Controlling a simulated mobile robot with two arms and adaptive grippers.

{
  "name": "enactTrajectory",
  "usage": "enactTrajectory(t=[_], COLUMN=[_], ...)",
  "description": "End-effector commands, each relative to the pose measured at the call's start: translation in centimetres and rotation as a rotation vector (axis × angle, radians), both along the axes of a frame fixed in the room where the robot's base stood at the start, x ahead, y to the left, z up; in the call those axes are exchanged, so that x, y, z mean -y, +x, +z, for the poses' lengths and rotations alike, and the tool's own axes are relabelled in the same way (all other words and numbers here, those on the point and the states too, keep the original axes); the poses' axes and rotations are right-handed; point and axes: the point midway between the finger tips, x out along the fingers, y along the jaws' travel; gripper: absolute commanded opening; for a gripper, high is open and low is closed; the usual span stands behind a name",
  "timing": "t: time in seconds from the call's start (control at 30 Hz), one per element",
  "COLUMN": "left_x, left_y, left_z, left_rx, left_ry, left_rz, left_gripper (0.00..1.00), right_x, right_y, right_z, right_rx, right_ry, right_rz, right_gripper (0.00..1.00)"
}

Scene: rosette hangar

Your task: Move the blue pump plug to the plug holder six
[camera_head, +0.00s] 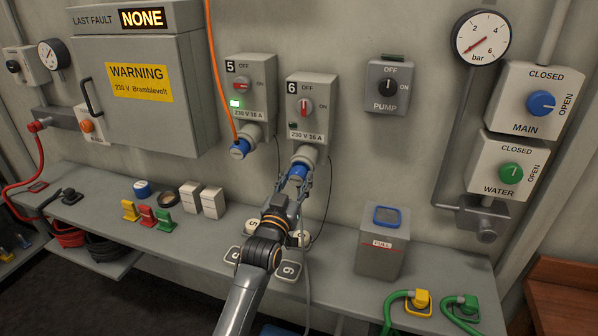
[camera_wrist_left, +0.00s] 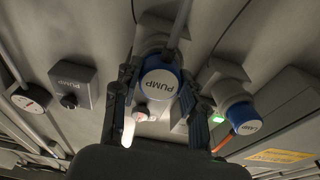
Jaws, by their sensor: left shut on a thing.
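The blue pump plug (camera_head: 298,171) is at the mouth of the grey socket of outlet 6 (camera_head: 311,97); I cannot tell how deep it sits. Its white end marked PUMP faces my left wrist camera (camera_wrist_left: 160,83). My left gripper (camera_head: 294,184) is shut on the plug, with one finger on each side (camera_wrist_left: 157,90). A plate marked 6 (camera_head: 289,270) lies on the bench below, partly behind my left arm; it looks like plug holder six. My right gripper is not in view.
Outlet 5 (camera_head: 245,85) holds another blue plug (camera_head: 240,149) with an orange cable. A grey box (camera_head: 381,250) stands to the right on the bench. Coloured clips and white blocks (camera_head: 189,198) stand to the left. Thin cables hang near my gripper.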

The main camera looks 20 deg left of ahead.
Motion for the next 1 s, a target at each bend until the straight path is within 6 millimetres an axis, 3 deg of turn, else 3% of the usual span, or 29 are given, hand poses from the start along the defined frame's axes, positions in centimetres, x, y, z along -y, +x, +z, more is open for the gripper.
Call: enactTrajectory(t=[1.0], left_x=[-0.1], left_y=[-4.1], left_z=[-0.6], left_rx=[0.001], left_ry=[0.000], left_rz=[0.000], left_gripper=[0.00], right_x=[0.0], right_y=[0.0], right_z=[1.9], right_rx=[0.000], right_ry=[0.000], right_rz=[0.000], right_gripper=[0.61])
